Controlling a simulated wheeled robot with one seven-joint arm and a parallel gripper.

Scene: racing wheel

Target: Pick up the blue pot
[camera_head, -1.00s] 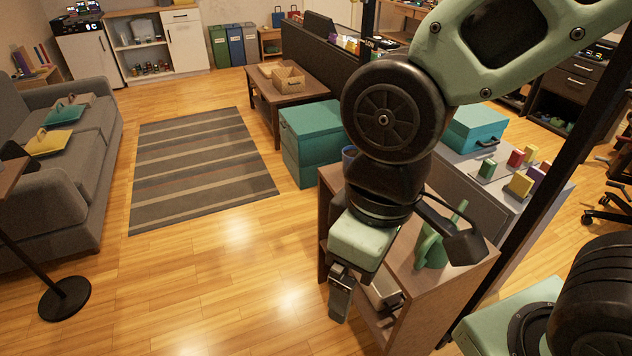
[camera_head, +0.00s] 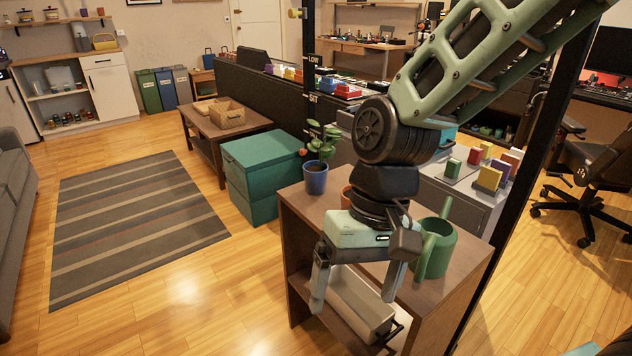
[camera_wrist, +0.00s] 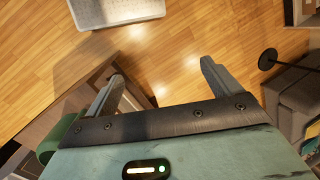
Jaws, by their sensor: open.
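The blue pot (camera_head: 316,181) holds a leafy green plant (camera_head: 321,146) and stands upright at the far left corner of the brown shelf unit's top (camera_head: 300,207). My gripper (camera_head: 352,302) is open and empty, pointing down in front of the shelf unit, nearer the camera than the pot and apart from it. In the wrist view my two fingers (camera_wrist: 163,90) are spread with bare floor between them. The pot does not show in the wrist view.
A green watering can (camera_head: 436,250) stands on the right of the shelf top. An orange pot (camera_head: 346,196) is partly hidden behind my wrist. A grey box (camera_head: 355,305) sits on the lower shelf. A teal chest (camera_head: 262,170) stands behind.

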